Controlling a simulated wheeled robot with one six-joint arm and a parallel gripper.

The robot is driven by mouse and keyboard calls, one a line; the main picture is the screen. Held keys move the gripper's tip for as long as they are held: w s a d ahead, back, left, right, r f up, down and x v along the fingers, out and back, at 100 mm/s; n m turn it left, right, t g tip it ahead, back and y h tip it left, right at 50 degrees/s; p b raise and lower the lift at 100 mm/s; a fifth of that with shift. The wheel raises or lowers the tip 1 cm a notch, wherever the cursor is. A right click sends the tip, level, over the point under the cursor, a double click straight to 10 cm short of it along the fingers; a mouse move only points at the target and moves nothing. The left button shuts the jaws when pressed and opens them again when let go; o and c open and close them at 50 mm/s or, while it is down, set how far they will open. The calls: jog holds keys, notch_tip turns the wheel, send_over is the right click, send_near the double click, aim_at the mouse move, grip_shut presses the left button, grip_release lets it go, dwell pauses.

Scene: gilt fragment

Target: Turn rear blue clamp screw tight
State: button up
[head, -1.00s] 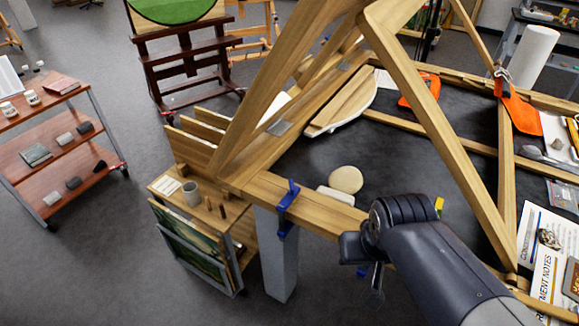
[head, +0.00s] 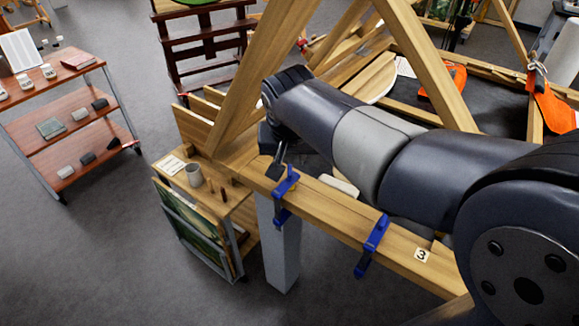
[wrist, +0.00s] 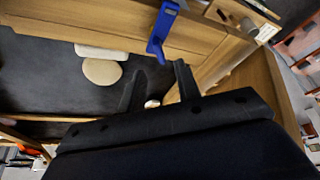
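Two blue clamps grip the wooden beam in the head view. The rear blue clamp (head: 286,186) is the farther one, near the beam's corner; the other blue clamp (head: 373,245) is closer to me. My gripper (head: 275,170) is just beside the rear clamp's upper part. In the wrist view my gripper (wrist: 160,72) is open, its two dark fingers apart with nothing between them. A blue clamp (wrist: 164,28) shows just beyond the fingertips, its lower end close to the gap. I cannot tell whether a finger touches it. The clamp's screw is not clearly visible.
The wooden beam (head: 325,207) runs under my arm, and slanted wooden posts (head: 262,75) rise close to the gripper. A small cart (head: 225,200) with a grey mug (head: 193,175) stands left of the corner. A shelf trolley (head: 70,115) is farther left, with open floor between.

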aim_at(290, 169)
jog(key=x, duration=0.5)
jog(key=shift+w+f, duration=0.1)
jog(key=shift+f, duration=0.2)
jog(key=shift+c, duration=0.4)
grip_shut()
